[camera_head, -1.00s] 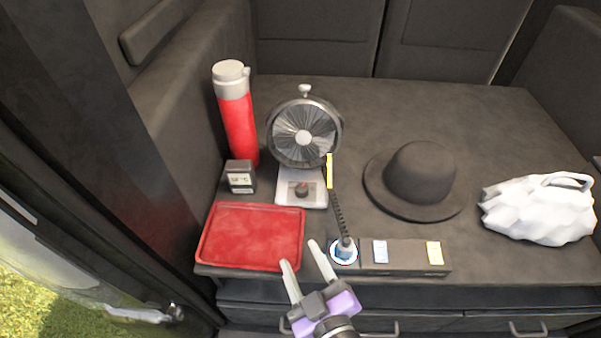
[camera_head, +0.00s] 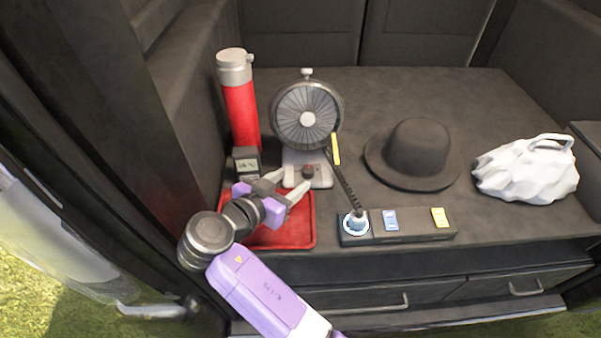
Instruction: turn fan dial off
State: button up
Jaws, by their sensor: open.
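The desk fan (camera_head: 307,118) stands on the dark shelf, with a round grey cage and a white base (camera_head: 294,181). Its dial (camera_head: 308,171) is a small dark reddish knob on top of the base, in front of the cage. My gripper (camera_head: 293,184) is open, with its pale fingers pointing up and right at the base. The fingertips are close to the dial, just left of it; I cannot tell whether they touch it or the base. One finger covers part of the base's left side.
A red tray (camera_head: 301,225) lies under my gripper. A red flask (camera_head: 241,112) and a small dark clock (camera_head: 246,161) stand left of the fan. A power strip (camera_head: 410,226) with a plugged cord, a black hat (camera_head: 414,155) and a white bag (camera_head: 528,170) lie to the right.

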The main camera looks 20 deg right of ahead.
aim_at(307, 171)
jog(key=x, duration=0.7)
jog(key=shift+w+d+f, duration=0.1)
jog(key=shift+d+f, duration=0.05)
grip_shut()
